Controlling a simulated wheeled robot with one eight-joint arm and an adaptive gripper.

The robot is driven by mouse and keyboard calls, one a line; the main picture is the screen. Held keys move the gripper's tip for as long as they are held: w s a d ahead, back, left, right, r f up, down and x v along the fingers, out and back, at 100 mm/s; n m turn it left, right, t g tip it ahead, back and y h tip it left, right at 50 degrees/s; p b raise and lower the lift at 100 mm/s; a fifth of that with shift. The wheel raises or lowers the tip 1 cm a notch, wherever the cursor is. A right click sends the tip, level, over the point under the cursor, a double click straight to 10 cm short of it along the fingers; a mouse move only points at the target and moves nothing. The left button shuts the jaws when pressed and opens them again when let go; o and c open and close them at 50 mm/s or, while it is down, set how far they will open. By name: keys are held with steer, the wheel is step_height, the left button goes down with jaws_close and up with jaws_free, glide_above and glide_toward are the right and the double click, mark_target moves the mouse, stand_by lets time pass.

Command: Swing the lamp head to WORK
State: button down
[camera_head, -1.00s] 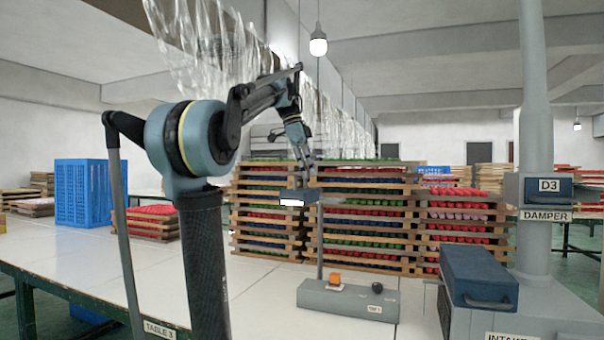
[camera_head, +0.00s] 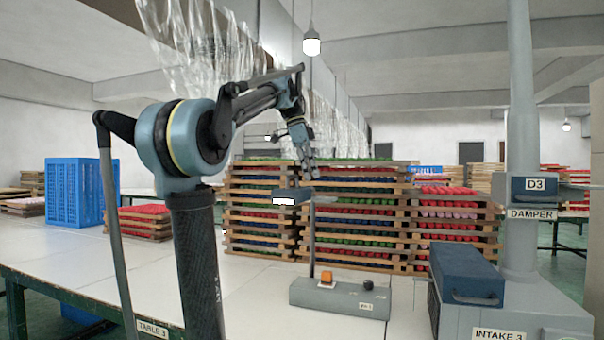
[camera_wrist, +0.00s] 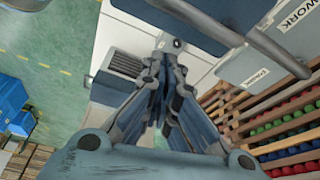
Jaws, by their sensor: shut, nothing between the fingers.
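The lamp head (camera_head: 291,196) is a small blue-grey box with a bright white lit face, in the head view. It sits at the top left of a thin grey post (camera_head: 312,240) that rises from a long grey base (camera_head: 338,298). The base carries an orange button and a dark knob. My gripper (camera_head: 313,174) is shut and empty, just above and right of the lamp head in the picture; I cannot tell whether they touch. In the wrist view its fingers (camera_wrist: 163,85) point away from the camera. A grey panel lettered WORK (camera_wrist: 290,20) shows at upper right there.
Tall stacks of wooden trays (camera_head: 360,215) with coloured pieces stand behind the lamp. The intake unit (camera_head: 525,310), with a blue box (camera_head: 467,275) and a vertical duct (camera_head: 520,120), stands at right.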

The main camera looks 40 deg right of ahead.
steer(key=v, duration=1)
steer(key=shift+w+d, duration=0.15)
steer(key=shift+d, duration=0.15)
steer(key=w+a+f+n+t, duration=0.2)
steer(key=w+a+f+n, duration=0.3)
steer(key=a+f, duration=0.25)
steer(key=w+a+f+n+t, duration=0.2)
steer(key=w+a+f+n, duration=0.35)
steer(key=f, duration=0.35)
steer(key=a+f+n+t+y, duration=0.1)
steer(key=a+f+n+t, duration=0.2)
steer(key=a+f+n, duration=1)
steer(key=s+a+f+n+t+y, duration=0.1)
steer(key=s+a+f, duration=0.1)
steer(key=a+f, duration=0.55)
steer(key=s+a+f+n+t+y, duration=0.15)
steer(key=a+f, duration=0.25)
steer(key=f, duration=0.7)
steer(key=s+f+g, duration=0.5)
steer(key=s+f, duration=0.6)
steer(key=s, duration=0.5)
steer(key=shift+h, duration=0.35)
steer(key=shift+a+n, duration=0.15)
steer(key=shift+n, duration=0.15)
